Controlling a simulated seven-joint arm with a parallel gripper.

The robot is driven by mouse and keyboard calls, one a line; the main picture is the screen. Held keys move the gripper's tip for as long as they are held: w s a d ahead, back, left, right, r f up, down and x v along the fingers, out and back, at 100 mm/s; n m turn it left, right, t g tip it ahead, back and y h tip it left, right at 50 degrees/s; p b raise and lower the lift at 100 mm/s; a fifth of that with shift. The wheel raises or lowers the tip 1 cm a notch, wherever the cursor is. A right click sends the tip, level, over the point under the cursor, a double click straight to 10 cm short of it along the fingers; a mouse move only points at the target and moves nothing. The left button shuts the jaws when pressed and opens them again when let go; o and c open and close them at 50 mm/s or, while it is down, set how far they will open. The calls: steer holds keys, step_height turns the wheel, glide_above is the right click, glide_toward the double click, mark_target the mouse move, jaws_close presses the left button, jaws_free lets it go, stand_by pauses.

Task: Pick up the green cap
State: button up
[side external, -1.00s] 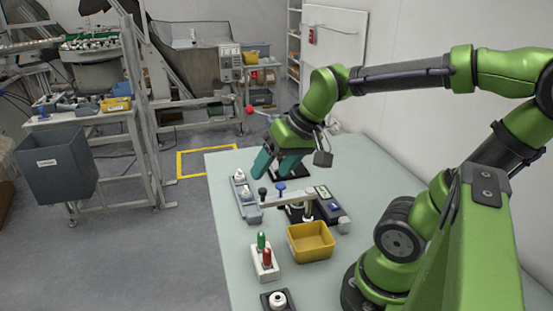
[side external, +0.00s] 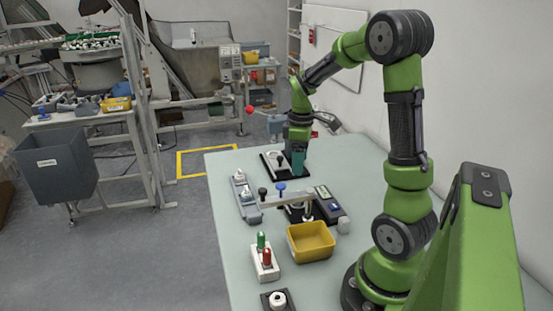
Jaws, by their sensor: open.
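The green cap (side external: 261,240) stands upright in a white holder (side external: 263,274) near the front of the table, beside a red cap (side external: 267,257). My gripper (side external: 297,170) is open, with teal fingers pointing down, at the far end of the table. It is well apart from the green cap, beside a black plate (side external: 267,158). The fingers overlap in this view, so the gap between them is hard to see.
A yellow bin (side external: 311,242) stands right of the holder. A fixture with a blue knob (side external: 281,187) and a grey tray (side external: 244,197) lie between my gripper and the caps. A black base with a white ring (side external: 278,299) is in front. The table's left strip (side external: 222,215) is clear.

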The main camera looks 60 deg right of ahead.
step_height(320, 180, down, 12)
steer(key=shift+a+r, duration=0.1)
steer(key=shift+r, duration=0.1)
stand_by(0.4)
steer(key=c, duration=0.8)
